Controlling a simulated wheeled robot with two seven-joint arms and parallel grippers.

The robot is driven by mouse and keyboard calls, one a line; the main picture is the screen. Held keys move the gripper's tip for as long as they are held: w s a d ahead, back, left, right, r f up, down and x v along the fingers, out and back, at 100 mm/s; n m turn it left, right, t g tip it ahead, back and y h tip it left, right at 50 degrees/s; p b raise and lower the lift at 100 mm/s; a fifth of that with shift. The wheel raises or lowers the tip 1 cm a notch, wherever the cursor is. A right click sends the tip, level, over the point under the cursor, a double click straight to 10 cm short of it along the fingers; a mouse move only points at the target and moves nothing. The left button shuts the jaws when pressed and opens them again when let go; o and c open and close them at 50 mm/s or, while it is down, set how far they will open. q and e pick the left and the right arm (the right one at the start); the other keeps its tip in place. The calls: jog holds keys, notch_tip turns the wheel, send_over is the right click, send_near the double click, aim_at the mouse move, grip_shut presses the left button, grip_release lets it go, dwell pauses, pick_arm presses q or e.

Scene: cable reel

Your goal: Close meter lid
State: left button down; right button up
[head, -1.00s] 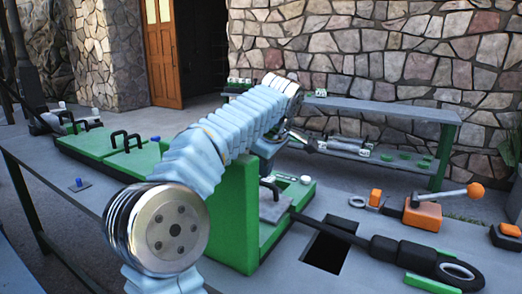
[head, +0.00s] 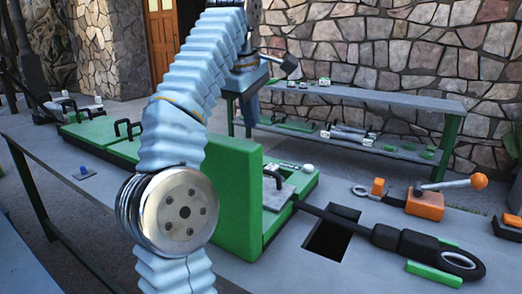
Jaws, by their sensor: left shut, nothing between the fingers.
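A thick green panel (head: 234,190), which looks like the raised meter lid, stands upright on the grey table. On its right is a low green box (head: 300,182) with a grey plate (head: 277,194) and a black handle. My left arm rises in front of the panel and hides its left part. My left gripper (head: 289,63) is above and beyond the panel, shut and empty, in the air and touching nothing that I can see. My right gripper is out of view.
Green lids with black handles (head: 98,133) lie flat at the left. A black cable (head: 390,238) runs beside a dark square hole (head: 331,234). An orange block with a lever (head: 425,203) sits at the right. A shelf table (head: 400,100) stands behind by the stone wall.

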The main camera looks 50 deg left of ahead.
pick_arm(q)
jog(key=shift+t+h, duration=0.3)
jog(key=shift+t, duration=0.1)
jog(key=x, duration=0.8)
jog(key=s+x, duration=0.1)
jog(key=x, duration=0.4)
jog(key=shift+a+f, duration=0.2)
